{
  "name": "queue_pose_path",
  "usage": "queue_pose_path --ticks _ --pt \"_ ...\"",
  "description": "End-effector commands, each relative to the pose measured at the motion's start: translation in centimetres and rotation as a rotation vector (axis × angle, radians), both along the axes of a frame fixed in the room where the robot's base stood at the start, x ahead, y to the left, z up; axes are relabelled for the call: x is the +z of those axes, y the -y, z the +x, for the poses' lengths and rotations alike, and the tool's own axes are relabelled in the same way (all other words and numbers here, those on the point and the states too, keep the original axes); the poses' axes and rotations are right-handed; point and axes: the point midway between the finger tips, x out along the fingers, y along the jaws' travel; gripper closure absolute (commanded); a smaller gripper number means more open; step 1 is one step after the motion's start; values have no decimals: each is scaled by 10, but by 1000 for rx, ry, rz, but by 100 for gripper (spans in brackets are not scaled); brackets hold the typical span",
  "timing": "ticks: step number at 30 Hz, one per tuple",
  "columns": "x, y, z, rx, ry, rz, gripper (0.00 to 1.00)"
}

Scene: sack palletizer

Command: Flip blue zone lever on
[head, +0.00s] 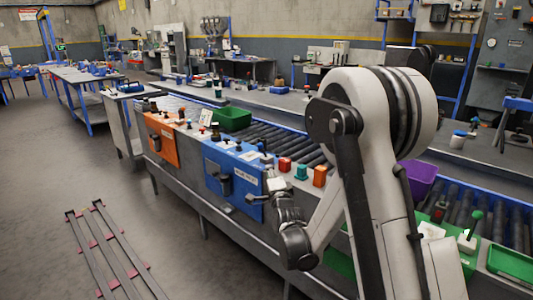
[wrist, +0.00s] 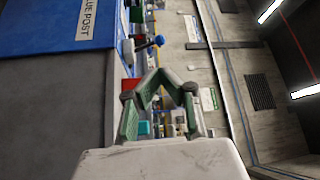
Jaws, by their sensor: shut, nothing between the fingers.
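The blue post (head: 233,172) is an upright blue panel on the near side of the conveyor, with a white label. It fills the upper left of the wrist view (wrist: 50,25). A lever with a blue ball knob (wrist: 158,41) and a dark shaft sticks out beside the post's edge in the wrist view. Which small knob on top of the post this is in the head view, I cannot tell. My gripper (wrist: 160,78) is shut and empty, its green-padded fingers angled together below the lever in the picture, apart from it. In the head view my gripper (head: 276,186) is at the post's right end.
An orange post (head: 160,139) stands to the left along the conveyor. Red, teal and orange blocks (head: 285,164) sit right of the blue post. A green bin (head: 232,119) and a purple bin (head: 416,180) are nearby. The floor in front is open, with a rail track (head: 110,250).

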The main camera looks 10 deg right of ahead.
Motion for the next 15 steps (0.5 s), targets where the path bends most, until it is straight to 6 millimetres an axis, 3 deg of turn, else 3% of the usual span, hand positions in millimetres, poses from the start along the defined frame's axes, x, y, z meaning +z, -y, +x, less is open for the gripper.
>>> queue_pose_path --ticks 9,15 --pt "0 0 2 0 0 -1 100" --pt "1 1 21 0 -1 -1 100"
